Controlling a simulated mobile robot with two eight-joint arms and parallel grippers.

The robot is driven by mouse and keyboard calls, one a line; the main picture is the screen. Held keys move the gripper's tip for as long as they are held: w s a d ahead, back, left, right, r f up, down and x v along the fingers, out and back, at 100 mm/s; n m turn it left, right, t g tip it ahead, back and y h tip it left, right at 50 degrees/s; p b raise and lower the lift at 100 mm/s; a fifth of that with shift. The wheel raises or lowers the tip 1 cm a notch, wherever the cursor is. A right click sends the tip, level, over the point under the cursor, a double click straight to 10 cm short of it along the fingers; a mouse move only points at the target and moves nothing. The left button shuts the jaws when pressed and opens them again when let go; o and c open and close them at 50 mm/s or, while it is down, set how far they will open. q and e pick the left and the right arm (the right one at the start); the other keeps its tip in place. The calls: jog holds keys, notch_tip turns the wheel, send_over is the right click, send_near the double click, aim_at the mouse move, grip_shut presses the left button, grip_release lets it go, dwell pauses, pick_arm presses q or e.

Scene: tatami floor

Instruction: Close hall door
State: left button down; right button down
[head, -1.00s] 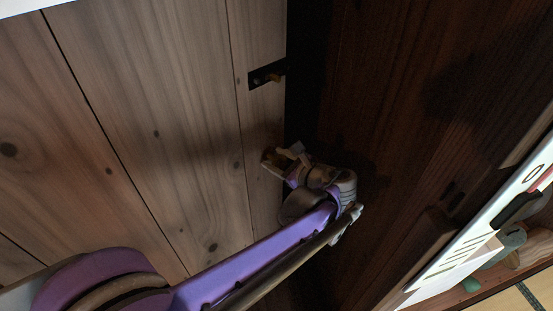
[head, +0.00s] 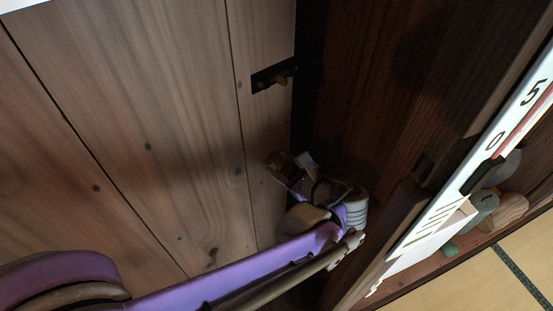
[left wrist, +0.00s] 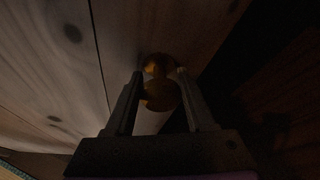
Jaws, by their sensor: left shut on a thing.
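The hall door (head: 180,110) is a pale plank panel filling the left and middle of the head view. Its right edge meets a dark strip beside dark brown wood; I cannot tell how wide any gap there is. My left gripper (head: 281,163) is at the door near this edge, shut on a brass knob. The knob (left wrist: 158,92) shows between the two fingers in the left wrist view, against the door's face (left wrist: 150,30). In the head view the gripper mostly hides it. My right gripper is not in view.
A dark plate with a small brass latch (head: 273,76) sits on the door above my gripper. Dark wood (head: 370,100) stands to the right. A white panel with markings (head: 430,225), rounded grey-green and brown objects (head: 485,208) and tatami (head: 480,275) lie at the lower right.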

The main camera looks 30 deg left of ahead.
aim_at(272, 130)
pick_arm(q)
jog(key=shift+c, duration=1.2)
grip_release()
notch_tip(272, 130, up, 10)
jog(key=shift+r+p, duration=0.1)
jog(key=shift+p, duration=1.05)
